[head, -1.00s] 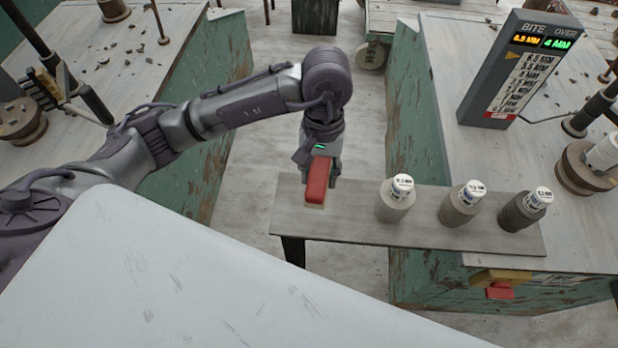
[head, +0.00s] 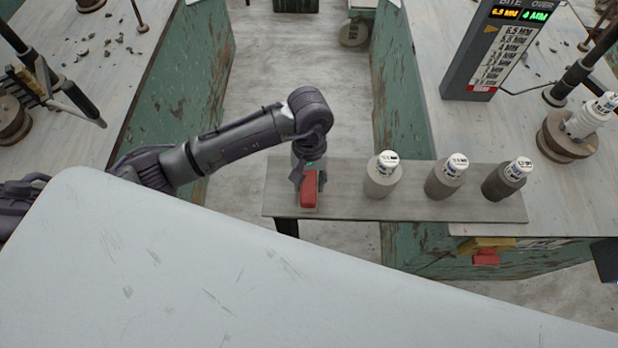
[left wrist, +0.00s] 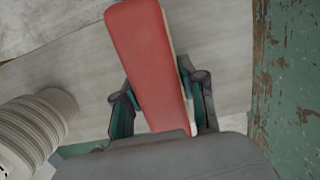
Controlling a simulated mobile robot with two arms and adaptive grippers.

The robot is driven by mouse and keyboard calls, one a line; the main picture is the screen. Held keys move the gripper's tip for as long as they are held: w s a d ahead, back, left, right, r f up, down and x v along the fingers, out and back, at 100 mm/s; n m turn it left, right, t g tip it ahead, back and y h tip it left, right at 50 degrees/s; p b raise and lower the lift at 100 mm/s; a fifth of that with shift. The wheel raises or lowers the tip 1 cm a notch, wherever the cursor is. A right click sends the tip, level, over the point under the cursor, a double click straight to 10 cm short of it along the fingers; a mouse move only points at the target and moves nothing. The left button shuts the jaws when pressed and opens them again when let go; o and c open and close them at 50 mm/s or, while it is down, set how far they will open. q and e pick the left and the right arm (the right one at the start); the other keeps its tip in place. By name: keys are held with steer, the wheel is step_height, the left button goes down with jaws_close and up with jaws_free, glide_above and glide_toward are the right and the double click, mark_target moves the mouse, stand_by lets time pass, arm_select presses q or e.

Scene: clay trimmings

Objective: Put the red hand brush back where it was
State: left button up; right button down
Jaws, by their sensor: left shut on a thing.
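The red hand brush (head: 308,188) is at the left end of the narrow grey shelf board (head: 405,205). My left gripper (head: 309,172) is shut on it from behind. In the left wrist view the red brush (left wrist: 146,60) lies between the two fingers of the left gripper (left wrist: 160,100). Whether the bristles touch the board is hard to tell. My right gripper is in neither view.
Three grey ribbed cylinders with white labelled tops (head: 382,175) stand in a row on the board, right of the brush. A dark display post (head: 497,50) stands on the right bench (head: 545,110). A red button (head: 486,258) sits below the board. Pale floor (head: 290,90) lies between the green benches.

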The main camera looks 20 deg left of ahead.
arm_select(q)
steer(key=shift+f, duration=0.2)
steer(key=o, duration=1.2)
steer(key=shift+r, duration=0.15)
steer(key=shift+r, duration=0.25)
steer(key=r+b, duration=0.1)
steer(key=r, duration=0.2)
steer(key=w+r+b, duration=0.1)
steer(key=r, duration=0.2)
steer(key=r+b, duration=0.1)
steer(key=r, duration=0.3)
steer(key=shift+w+a+r, duration=0.1)
steer(key=shift+w+a, duration=0.15)
steer(key=shift+w, duration=0.1)
steer(key=shift+r, duration=0.65)
